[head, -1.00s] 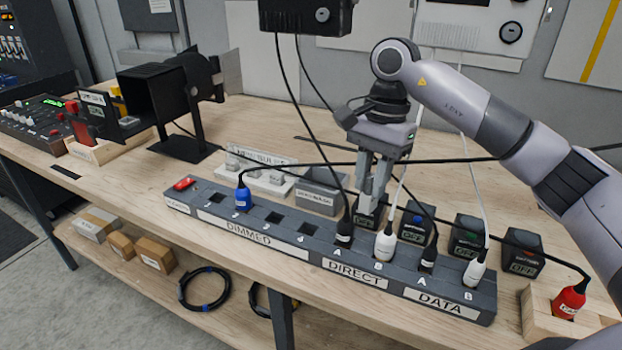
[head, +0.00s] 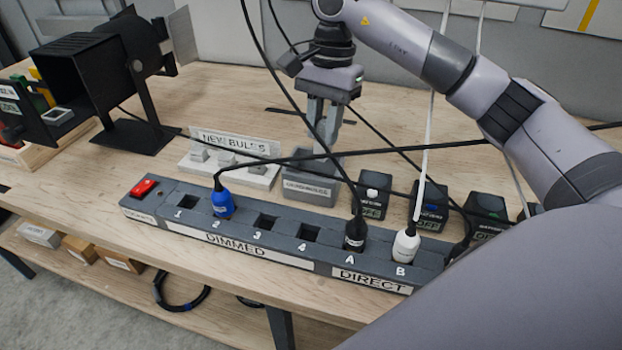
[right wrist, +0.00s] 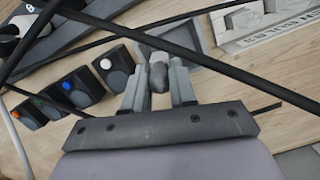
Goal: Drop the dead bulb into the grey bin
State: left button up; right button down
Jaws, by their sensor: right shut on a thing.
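My right gripper (head: 324,145) points down at the grey bin (head: 309,192), which has a label on its front and stands behind the power strip. In the head view its fingertips overlap the bin's top edge; I cannot tell whether they are over the opening or behind it. In the right wrist view, the right gripper (right wrist: 157,82) is shut on the dead bulb (right wrist: 157,76), a small dark grey rounded piece between the fingers. The bin (right wrist: 205,62) shows just beyond the bulb there. My left gripper is not in view.
The NEW BULBS rack (head: 258,178) stands left of the bin. A power strip (head: 285,245) with plugs runs in front, and black cables cross near my gripper. Switch boxes (head: 373,195) stand to the right. A black lamp (head: 115,65) stands at the left.

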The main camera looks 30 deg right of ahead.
aim_at(323, 146)
jog(key=shift+f+b, duration=1.55)
jog(key=shift+f, duration=0.85)
jog(key=c, duration=0.8)
grip_release()
jog(key=shift+r, duration=0.1)
jog(key=r, duration=0.5)
jog(key=shift+w+d+r, duration=0.2)
jog(key=shift+d+r, duration=0.2)
jog(key=shift+d+r+p, duration=0.1)
jog(key=shift+r+p, duration=0.25)
jog(key=shift+r, duration=0.25)
